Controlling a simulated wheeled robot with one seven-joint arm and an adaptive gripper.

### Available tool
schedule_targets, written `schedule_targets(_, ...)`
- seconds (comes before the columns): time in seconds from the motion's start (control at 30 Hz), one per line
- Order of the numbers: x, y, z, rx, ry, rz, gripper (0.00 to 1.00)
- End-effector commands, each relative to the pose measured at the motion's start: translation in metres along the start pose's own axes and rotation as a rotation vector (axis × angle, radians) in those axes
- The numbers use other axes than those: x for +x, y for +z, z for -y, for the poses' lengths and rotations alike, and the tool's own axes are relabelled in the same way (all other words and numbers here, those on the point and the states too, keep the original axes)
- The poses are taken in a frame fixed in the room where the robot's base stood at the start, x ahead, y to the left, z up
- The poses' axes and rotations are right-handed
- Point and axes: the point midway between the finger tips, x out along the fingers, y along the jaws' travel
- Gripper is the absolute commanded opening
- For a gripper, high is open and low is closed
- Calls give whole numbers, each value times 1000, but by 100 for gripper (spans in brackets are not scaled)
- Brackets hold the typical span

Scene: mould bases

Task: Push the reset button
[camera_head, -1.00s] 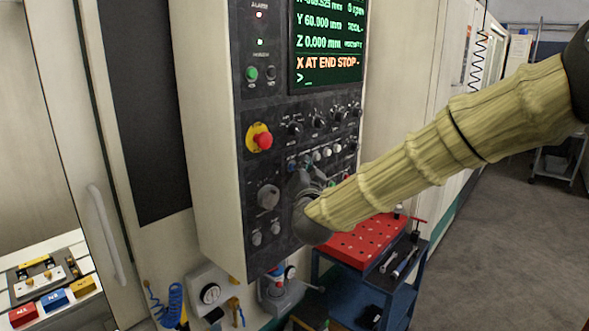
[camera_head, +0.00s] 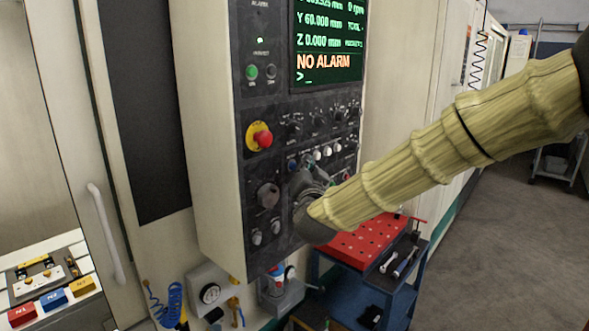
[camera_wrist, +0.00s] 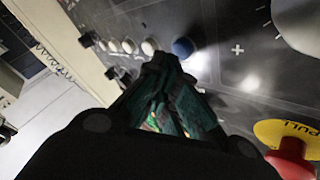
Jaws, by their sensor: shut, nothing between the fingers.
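The machine's control panel (camera_head: 256,185) faces me in the head view, with a row of small round buttons on its lower half. My gripper (camera_wrist: 165,62) is shut and empty, its tips close to the panel in the wrist view. A blue button (camera_wrist: 183,47) is just beside the tips there; I cannot tell whether they touch anything. The blue button also shows in the head view (camera_head: 292,164). No label reading reset is legible, and the fingers hide part of the panel. The screen (camera_head: 325,45) reads "NO ALARM".
A red emergency stop with a yellow collar (camera_head: 262,138) sits left of my gripper, and a knob (camera_head: 268,195) lies below it. White buttons (camera_wrist: 128,46) line up beside the blue one. A blue cart with a red top (camera_head: 362,243) stands below my arm.

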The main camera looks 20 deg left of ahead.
Motion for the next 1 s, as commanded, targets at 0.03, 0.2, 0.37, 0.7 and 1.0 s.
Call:
schedule_targets(0.03, -2, -1, -2, 0, 0, 0, 0)
schedule_targets(0.2, -4, -3, -3, 0, 0, 0, 0)
schedule_targets(0.37, -4, -3, -3, 0, 0, 0, 0)
schedule_targets(0.7, -16, -11, -12, 0, 0, -1, 0)
schedule_targets(1.0, -31, -22, -24, 0, 1, 0, 0)
